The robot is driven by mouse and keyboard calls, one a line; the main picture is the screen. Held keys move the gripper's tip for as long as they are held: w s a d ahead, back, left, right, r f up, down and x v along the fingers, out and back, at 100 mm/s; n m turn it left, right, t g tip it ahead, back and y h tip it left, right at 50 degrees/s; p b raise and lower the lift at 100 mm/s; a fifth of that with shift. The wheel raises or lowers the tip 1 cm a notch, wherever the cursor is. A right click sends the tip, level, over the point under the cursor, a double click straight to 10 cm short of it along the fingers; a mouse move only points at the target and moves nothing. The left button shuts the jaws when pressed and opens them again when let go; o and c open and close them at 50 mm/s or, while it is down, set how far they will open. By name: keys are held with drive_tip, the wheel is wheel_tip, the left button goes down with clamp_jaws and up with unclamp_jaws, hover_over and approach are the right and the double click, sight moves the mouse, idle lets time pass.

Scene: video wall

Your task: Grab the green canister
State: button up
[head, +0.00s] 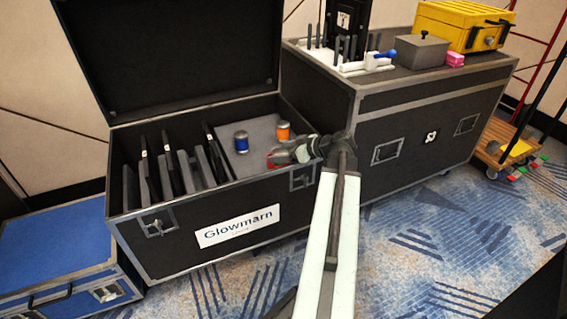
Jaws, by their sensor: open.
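My gripper (277,156) is at the end of my outstretched arm, over the right front part of the open black case (150,218). It is open, though its fingers are small and hard to make out. I cannot make out a green canister; the gripper and wrist cover part of the case's grey inner surface (258,132). A blue canister (241,142) and an orange canister (283,131) stand upright there, beyond the gripper. A red item (272,163) shows partly beneath the gripper; whether they touch I cannot tell.
Upright dark panels (165,165) fill the case's left half, and its lid (175,50) stands open behind. A closed black case (430,125) at right carries a yellow toolbox (462,25) and a grey box (422,51). A blue case (55,245) sits left. Carpet in front is clear.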

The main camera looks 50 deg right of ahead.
drive_tip(key=shift+w+a+f, duration=0.1)
drive_tip(key=shift+w+f, duration=0.15)
drive_tip(key=shift+w, duration=0.25)
drive_tip(key=c, duration=1.6)
